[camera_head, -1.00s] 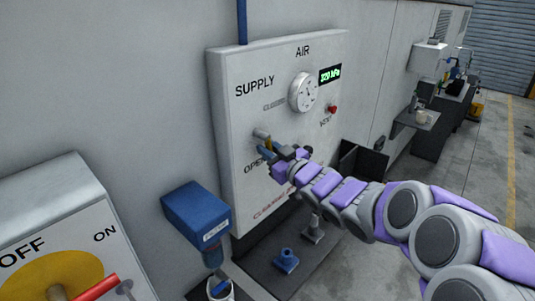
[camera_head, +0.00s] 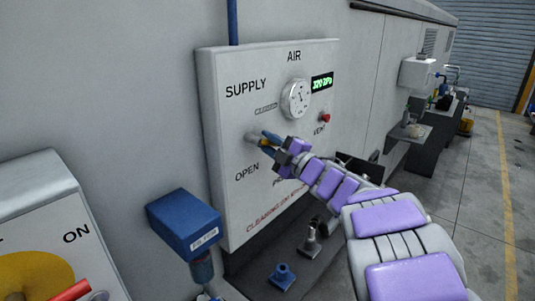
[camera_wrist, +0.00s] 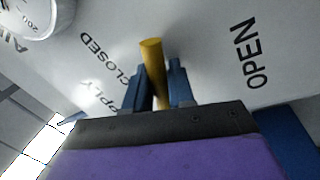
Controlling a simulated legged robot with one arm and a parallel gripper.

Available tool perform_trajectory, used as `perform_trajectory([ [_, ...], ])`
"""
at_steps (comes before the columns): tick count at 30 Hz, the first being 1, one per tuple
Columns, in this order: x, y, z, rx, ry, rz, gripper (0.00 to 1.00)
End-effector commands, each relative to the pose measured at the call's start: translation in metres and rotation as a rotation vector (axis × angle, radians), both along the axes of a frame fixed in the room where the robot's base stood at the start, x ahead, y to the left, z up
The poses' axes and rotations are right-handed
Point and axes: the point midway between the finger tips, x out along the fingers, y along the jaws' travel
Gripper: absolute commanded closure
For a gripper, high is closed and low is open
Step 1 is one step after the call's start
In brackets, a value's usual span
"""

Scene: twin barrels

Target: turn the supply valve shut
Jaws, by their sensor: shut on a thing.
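The supply valve (camera_head: 255,137) is a grey hub on the white air panel (camera_head: 222,130), below the word SUPPLY. Its yellow lever (camera_wrist: 152,62) stands between the blue fingers of my gripper (camera_wrist: 158,72) in the wrist view. My gripper (camera_head: 270,142) is shut on the lever, to the right of the hub. OPEN is printed below left of the hub. In the wrist view the lever lies between the words CLOSED and OPEN. My gripper hides part of the lever in the head view.
A gauge (camera_head: 296,98) and a display (camera_head: 322,82) reading about 320 sit above the valve. A red vent button (camera_head: 324,118) is at right. A blue filter box (camera_head: 184,222) and a switch panel (camera_head: 45,215) stand at lower left.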

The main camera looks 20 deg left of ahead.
Motion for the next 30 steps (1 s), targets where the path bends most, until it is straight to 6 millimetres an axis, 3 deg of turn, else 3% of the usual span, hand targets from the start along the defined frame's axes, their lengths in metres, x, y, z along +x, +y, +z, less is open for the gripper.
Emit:
perform_trajectory([
  [15,0.003,-0.001,0.008,-0.143,-0.322,0.001,1.0],
  [30,0.002,0.001,0.012,-0.171,-0.388,0.005,1.0],
])
